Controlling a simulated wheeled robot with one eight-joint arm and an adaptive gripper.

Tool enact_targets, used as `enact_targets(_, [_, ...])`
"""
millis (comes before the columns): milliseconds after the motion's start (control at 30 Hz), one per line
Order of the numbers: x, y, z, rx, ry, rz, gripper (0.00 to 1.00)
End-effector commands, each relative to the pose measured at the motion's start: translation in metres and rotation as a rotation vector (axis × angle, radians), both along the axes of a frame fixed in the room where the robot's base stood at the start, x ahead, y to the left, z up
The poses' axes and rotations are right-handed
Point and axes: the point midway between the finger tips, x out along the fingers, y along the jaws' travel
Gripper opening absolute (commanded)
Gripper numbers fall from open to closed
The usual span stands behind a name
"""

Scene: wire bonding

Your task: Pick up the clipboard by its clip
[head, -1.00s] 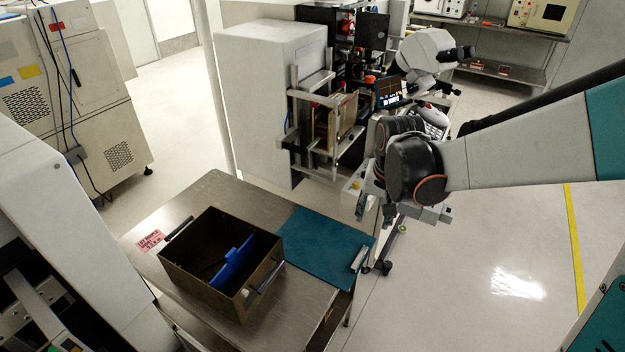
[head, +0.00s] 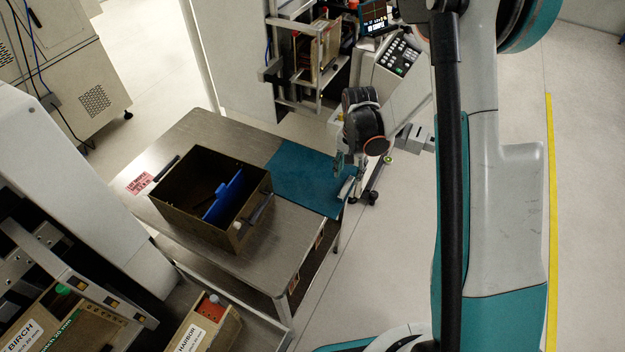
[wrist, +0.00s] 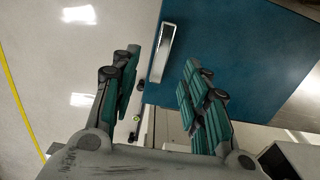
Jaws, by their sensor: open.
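The clipboard is a flat teal board (head: 300,176) lying on the metal cart top, its clip end at the cart's right edge. Its silver clip (head: 348,188) is on the board's right end in the head view. My gripper (head: 349,168) hangs close to the clip and partly covers that end. In the wrist view the fingers (wrist: 160,68) are open and empty. The clip (wrist: 162,52) appears in line with the gap between them, with the board (wrist: 235,55) extending to the right. I cannot tell how far above the clip the fingertips are.
An open brown box (head: 215,236) with a blue divider (head: 226,196) stands on the cart (head: 195,135) left of the clipboard. A pink label (head: 139,184) lies near it. A machine with a keypad (head: 398,57) stands behind. Clear floor lies to the cart's right.

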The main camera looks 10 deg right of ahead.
Motion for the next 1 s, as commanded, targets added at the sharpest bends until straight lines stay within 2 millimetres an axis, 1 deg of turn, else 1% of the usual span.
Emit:
enact_targets(33, [0.0, 0.0, -0.011, 0.0, 0.0, 0.0, 0.42])
enact_targets(100, [0.0, 0.0, -0.019, 0.0, 0.0, 0.0, 0.42])
enact_targets(367, [0.001, 0.0, -0.032, 0.0, 0.0, 0.001, 0.42])
enact_targets(433, [0.002, 0.0, -0.039, 0.0, 0.0, 0.001, 0.42])
enact_targets(600, [0.008, 0.0, -0.064, 0.0, 0.0, 0.001, 0.42])
enact_targets(700, [0.007, 0.0, -0.076, 0.0, 0.0, 0.001, 0.42])
enact_targets(800, [0.007, 0.0, -0.08, 0.0, 0.0, 0.001, 0.42])
enact_targets(967, [0.007, 0.0, -0.078, 0.0, 0.0, 0.001, 0.42])
enact_targets(1000, [0.007, 0.0, -0.078, 0.0, 0.0, 0.001, 0.35])
